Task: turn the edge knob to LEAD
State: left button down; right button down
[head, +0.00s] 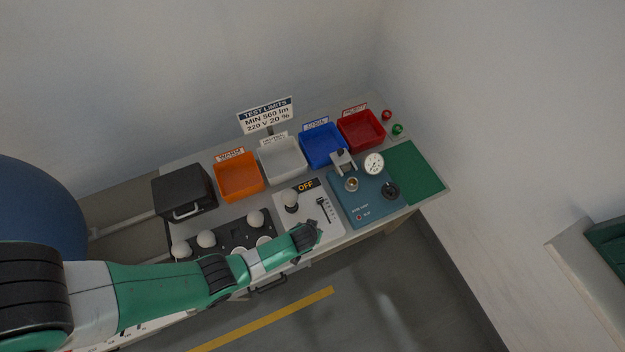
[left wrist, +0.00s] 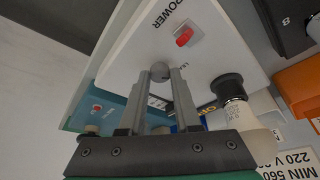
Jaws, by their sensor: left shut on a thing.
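The edge knob (left wrist: 160,71) is a small grey round knob on the white dimmer panel (left wrist: 150,50), seen in the left wrist view. My left gripper (left wrist: 161,82) is shut on it, with a finger on each side. A partly hidden label starting "LE" stands just right of the knob; the knob's pointer direction cannot be made out. In the head view my left gripper (head: 312,229) is at the front edge of the white panel (head: 308,212) and hides the knob. My right gripper is in neither view.
The panel carries a display (head: 306,186) reading OFF, a slider (head: 322,208), a bulb (head: 291,198) and a red POWER switch (left wrist: 183,36). The blue tester (head: 365,205) is to the right. The black bulb rack (head: 228,240) is left, partly under my arm.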

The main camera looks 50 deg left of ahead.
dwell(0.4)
pick_arm(q)
jog(key=c, duration=0.6)
grip_release()
jog(key=shift+r, duration=0.1)
jog(key=p+v, duration=1)
jog(key=v, duration=0.1)
jog(key=shift+r, duration=0.25)
jog(key=shift+s, duration=0.1)
